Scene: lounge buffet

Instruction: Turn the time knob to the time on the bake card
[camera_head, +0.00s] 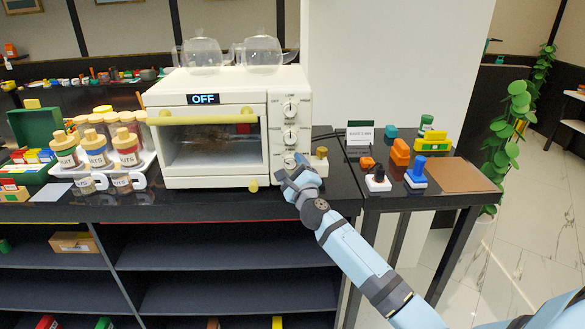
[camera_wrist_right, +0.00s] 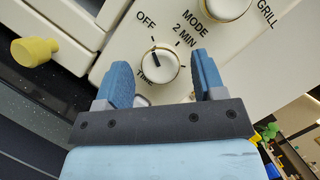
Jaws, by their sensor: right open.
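The white toaster oven (camera_head: 215,172) stands on the black counter with a display (camera_head: 203,98) reading OFF. Its time knob (camera_wrist_right: 160,68) is the lowest of three on the panel; its black pointer aims up toward the OFF mark. My right gripper (camera_wrist_right: 164,80) is open, its blue fingers on either side of the time knob's lower part with gaps visible. In the head view the right gripper (camera_head: 297,174) is at the oven's lower right, partly covering that knob. The bake card (camera_head: 360,134) stands on the side table; its time is too small to read. My left gripper is out of view.
Glass teapots (camera_head: 262,51) stand on the oven. A tray of labelled jars (camera_head: 97,148) is left of it. A small wooden-topped object (camera_head: 319,158) stands close beside my right gripper. The side table holds several coloured items and a brown mat (camera_head: 459,175).

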